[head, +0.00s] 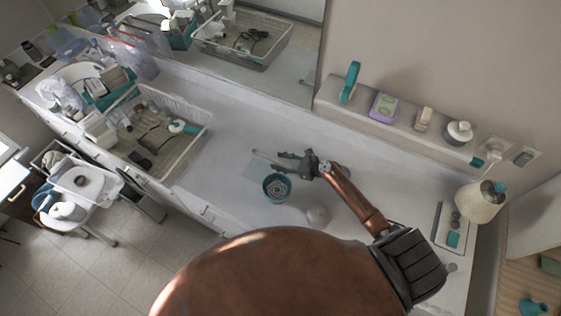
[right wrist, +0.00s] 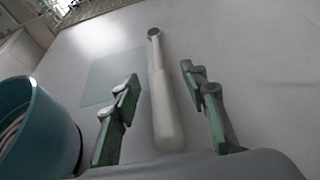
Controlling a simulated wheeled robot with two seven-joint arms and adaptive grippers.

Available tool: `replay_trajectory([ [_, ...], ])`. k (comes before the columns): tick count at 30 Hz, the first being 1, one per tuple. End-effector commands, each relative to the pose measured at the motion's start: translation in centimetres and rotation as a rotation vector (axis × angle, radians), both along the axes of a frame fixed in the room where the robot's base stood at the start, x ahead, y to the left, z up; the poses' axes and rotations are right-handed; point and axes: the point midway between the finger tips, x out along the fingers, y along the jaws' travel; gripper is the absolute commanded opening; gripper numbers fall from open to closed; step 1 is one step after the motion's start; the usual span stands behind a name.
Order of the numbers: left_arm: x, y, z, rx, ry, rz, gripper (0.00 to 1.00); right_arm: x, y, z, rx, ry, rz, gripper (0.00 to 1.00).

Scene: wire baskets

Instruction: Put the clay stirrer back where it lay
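The clay stirrer is a slim pale rod with a thicker handle and a small dark round end. In the right wrist view the stirrer (right wrist: 163,100) lies between the two fingers of my right gripper (right wrist: 160,80), with a gap on each side. In the head view my right gripper (head: 297,162) is low over the counter, and the stirrer's thin end (head: 263,155) sticks out to its left. My right gripper is open; whether the stirrer rests on the counter cannot be told for sure. A pale greenish square (right wrist: 112,75) lies just left of the stirrer. My left gripper is not in view.
A teal bowl (head: 277,187) stands close in front of my right gripper; it also shows in the right wrist view (right wrist: 38,128). A wire basket (head: 190,150) stands left. The shelf (head: 405,128) holds several items. The counter between is clear.

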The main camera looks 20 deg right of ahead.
Motion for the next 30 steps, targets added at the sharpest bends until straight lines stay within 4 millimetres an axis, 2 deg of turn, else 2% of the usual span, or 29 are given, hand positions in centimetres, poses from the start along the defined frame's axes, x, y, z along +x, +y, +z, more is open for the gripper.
replay_trajectory([
  [16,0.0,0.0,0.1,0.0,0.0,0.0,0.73,-0.1,-0.1,0.0,-0.001,0.001,0.0,0.4],
  [30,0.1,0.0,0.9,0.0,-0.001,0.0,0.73,-1.3,-1.0,0.8,0.0,0.0,-0.001,0.4],
])
